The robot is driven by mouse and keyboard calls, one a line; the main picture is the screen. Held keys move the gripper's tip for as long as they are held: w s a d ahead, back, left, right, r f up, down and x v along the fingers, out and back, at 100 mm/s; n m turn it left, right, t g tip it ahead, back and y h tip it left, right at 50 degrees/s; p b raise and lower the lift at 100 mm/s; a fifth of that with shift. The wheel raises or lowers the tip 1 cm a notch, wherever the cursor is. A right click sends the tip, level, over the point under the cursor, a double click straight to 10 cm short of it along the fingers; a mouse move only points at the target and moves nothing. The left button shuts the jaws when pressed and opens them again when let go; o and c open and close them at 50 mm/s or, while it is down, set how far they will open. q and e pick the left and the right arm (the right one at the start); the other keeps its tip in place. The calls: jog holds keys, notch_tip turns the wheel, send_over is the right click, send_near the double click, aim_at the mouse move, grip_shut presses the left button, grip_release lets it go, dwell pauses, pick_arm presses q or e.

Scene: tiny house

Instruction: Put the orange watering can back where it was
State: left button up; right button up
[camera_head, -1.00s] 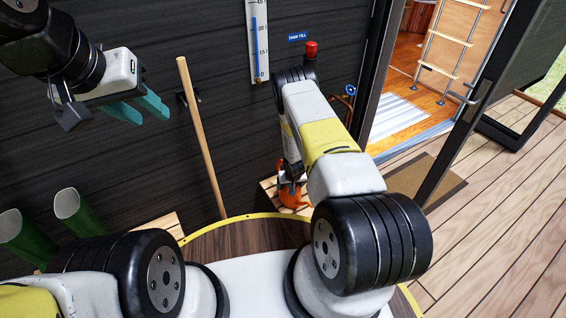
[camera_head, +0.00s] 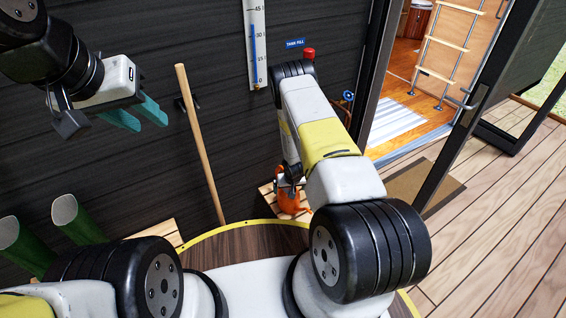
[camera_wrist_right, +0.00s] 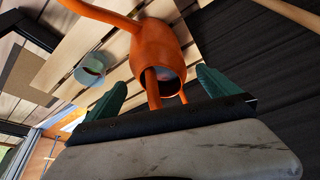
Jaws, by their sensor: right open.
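The orange watering can (camera_head: 292,201) stands on a slatted wooden surface by the dark wall, partly hidden behind my right arm in the head view. In the right wrist view the can (camera_wrist_right: 164,48) fills the upper middle, with its round opening facing the camera and its spout running to the upper left. My right gripper (camera_wrist_right: 161,77) is open, with one green finger on each side of the can's lower part and handle. I cannot tell whether the fingers touch it. My left gripper (camera_head: 137,112) is raised, open and empty at the upper left.
A wooden pole (camera_head: 201,145) leans on the dark wall. Green boots (camera_head: 70,214) stand at the left. A small pale green cup-like thing (camera_wrist_right: 91,69) sits on the slats near the can. An open door (camera_head: 452,130) and a mat (camera_head: 425,184) are at the right.

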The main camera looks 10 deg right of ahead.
jog(key=v, duration=0.9)
notch_tip(320, 180, up, 32)
jog(key=t, duration=0.1)
send_over(291, 202)
jog(key=s+a, duration=0.1)
jog(key=s, duration=0.1)
jog(key=s+a+r+y, duration=0.2)
jog(key=s+r, duration=0.9)
jog(key=r, duration=0.3)
jog(key=s+r, duration=0.3)
jog(key=s, duration=0.4)
jog(key=s+a+r+n, duration=0.1)
jog(key=s+r, duration=0.2)
jog(key=s, duration=0.5)
jog(key=shift+a+r+t, duration=0.25)
jog(key=shift+t, duration=0.15)
